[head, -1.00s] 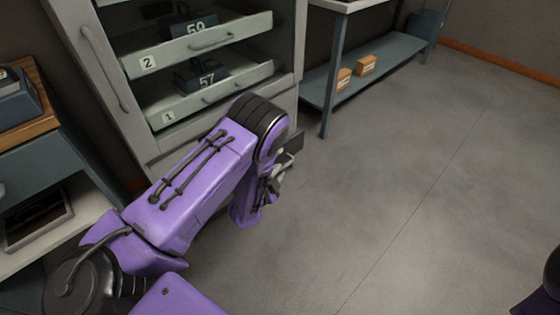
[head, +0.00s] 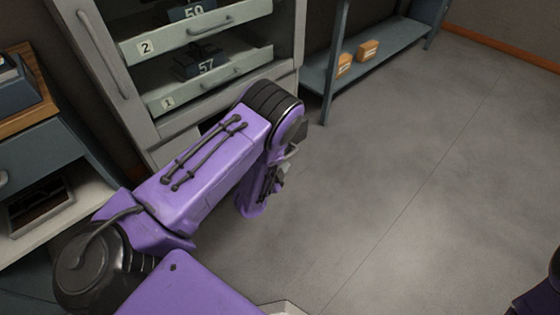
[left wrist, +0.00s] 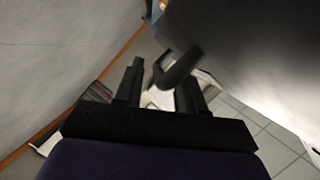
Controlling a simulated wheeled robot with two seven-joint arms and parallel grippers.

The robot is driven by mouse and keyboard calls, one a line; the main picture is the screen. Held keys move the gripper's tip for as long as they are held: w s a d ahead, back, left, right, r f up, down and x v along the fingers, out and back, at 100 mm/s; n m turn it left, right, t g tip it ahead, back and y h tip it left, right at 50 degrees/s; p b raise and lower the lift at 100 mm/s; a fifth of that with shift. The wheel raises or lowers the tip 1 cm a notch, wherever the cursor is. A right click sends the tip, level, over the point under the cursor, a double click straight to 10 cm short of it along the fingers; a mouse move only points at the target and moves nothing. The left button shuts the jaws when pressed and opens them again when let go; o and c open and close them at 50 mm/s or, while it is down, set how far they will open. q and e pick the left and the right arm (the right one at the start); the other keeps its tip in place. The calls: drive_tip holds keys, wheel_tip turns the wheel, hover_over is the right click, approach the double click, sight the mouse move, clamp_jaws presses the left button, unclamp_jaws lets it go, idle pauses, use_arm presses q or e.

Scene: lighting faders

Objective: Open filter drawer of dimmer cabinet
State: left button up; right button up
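The grey dimmer cabinet (head: 130,135) stands at the upper left of the head view, with pull-out shelves marked 2 (head: 195,37) and 1 (head: 215,90). My left forearm covers most of its lower front, so I cannot tell how the filter drawer stands. A dark patch shows beside the forearm below shelf 1. My left gripper (head: 274,182) points down, partly hidden by its wrist. In the left wrist view its two fingers (left wrist: 160,88) are apart. A dark curved handle (left wrist: 183,68) on a dark grey panel (left wrist: 255,60) lies at the fingers; I cannot tell whether they touch it.
A workbench with a lower shelf (head: 385,60) holding two orange boxes (head: 368,49) stands right of the cabinet. A wood-topped unit (head: 30,105) is at the left.

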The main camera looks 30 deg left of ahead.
use_arm(q)
drive_tip(key=p+v, duration=0.1)
drive_tip(key=v, duration=0.9)
drive_tip(key=shift+s, duration=0.25)
drive_tip(key=shift+r, duration=0.15)
